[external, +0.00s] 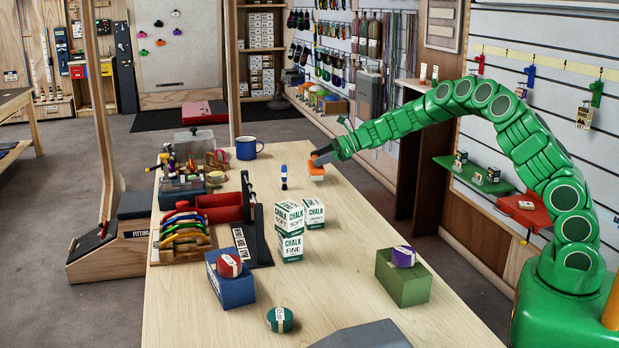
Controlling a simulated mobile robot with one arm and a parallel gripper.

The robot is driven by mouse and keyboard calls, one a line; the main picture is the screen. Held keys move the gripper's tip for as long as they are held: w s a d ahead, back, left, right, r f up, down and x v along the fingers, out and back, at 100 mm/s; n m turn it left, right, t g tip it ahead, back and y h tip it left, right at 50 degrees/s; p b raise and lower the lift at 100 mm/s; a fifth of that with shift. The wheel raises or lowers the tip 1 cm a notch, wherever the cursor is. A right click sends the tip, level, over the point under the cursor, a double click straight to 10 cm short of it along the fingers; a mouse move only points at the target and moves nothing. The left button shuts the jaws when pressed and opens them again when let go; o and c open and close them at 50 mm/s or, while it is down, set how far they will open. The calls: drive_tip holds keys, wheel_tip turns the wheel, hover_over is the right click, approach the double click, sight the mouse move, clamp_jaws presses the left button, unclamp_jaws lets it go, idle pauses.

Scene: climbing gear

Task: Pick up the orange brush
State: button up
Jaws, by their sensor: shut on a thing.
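The orange brush (316,168) is near the right edge of the wooden table, toward its far end. My gripper (321,158) comes in from the right and is shut on the brush, at its upper side. The fingers hide part of the brush. I cannot tell whether the brush touches the tabletop or is slightly above it. My green arm reaches across from the right.
A small blue and white bottle (284,177) stands left of the brush, and a blue mug (249,148) is farther back. Several chalk boxes (290,245) stand nearer the camera. A green box (403,282) is at the front right. The tabletop (350,225) between is clear.

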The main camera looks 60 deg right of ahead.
drive_tip(key=s+a+r, duration=0.2)
drive_tip(key=s+r, duration=0.9)
drive_tip(key=s, duration=0.2)
drive_tip(key=shift+s+a, duration=0.3)
drive_tip(key=shift+s, duration=0.05)
